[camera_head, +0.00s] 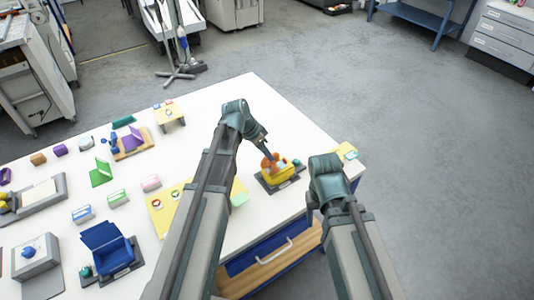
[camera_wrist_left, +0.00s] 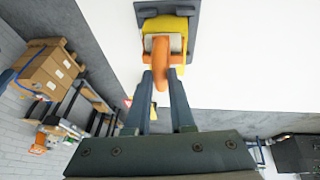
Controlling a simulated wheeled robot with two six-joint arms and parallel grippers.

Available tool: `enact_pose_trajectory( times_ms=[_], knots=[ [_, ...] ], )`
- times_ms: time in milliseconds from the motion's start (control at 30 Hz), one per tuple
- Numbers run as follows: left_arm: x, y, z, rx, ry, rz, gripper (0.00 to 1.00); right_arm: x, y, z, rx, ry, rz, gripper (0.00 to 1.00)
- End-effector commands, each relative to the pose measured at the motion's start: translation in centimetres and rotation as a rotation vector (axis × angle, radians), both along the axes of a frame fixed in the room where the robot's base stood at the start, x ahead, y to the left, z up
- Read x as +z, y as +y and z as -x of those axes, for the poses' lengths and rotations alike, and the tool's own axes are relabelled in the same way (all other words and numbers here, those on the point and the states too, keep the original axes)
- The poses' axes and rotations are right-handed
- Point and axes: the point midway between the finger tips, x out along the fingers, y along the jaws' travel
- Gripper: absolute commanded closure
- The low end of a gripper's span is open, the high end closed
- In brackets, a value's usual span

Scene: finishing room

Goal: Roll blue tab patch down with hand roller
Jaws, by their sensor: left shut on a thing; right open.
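My left gripper (camera_head: 268,152) is shut on an orange handle (camera_head: 269,165), which also shows between its fingers in the left wrist view (camera_wrist_left: 161,62). The handle is joined to or rests against a yellow body (camera_head: 281,173) on a dark base (camera_head: 266,184) near the table's right side. I cannot tell the roller part itself. A yellow pad with a light blue piece (camera_head: 351,155) lies at the table's right corner. I cannot tell if that piece is the blue tab patch. My right arm ends in front of the table's right edge; its fingers are hidden.
The white table (camera_head: 285,122) holds several small items at the left, including a blue box (camera_head: 104,246) and a green stand (camera_head: 101,175). A yellow mat (camera_head: 158,219) lies partly behind my left arm. The table's far right part is bare. Grey floor is open beyond.

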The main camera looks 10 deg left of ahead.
Motion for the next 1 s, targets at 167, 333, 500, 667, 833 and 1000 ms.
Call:
enact_pose_trajectory(
  times_ms=[167, 333, 500, 667, 833, 1000],
  knots=[
    [1.9, 0.0, 0.0, 0.0, -0.001, 0.001, 1.0, 1.9, 0.0, 0.0, -0.002, 0.0, -0.001, 0.4],
    [3.2, 0.0, 0.0, 0.0, -0.001, 0.001, 1.0, 3.2, 0.0, 0.0, -0.005, 0.0, -0.001, 0.4],
    [4.5, 0.0, 0.0, 0.0, -0.001, 0.001, 1.0, 4.5, 0.0, 0.0, -0.008, 0.0, -0.002, 0.4],
    [5.7, 0.0, 0.0, 0.0, -0.001, 0.001, 1.0, 5.7, 0.0, 0.0, -0.011, -0.001, -0.002, 0.4],
    [6.3, 0.0, 0.0, 0.0, -0.001, 0.001, 1.0, 6.3, 0.0, 0.0, -0.013, 0.0, -0.003, 0.4],
    [6.1, 0.0, 0.0, 0.0, -0.001, 0.001, 1.0, 6.1, 0.0, 0.0, -0.013, 0.0, -0.003, 0.4]
  ],
)
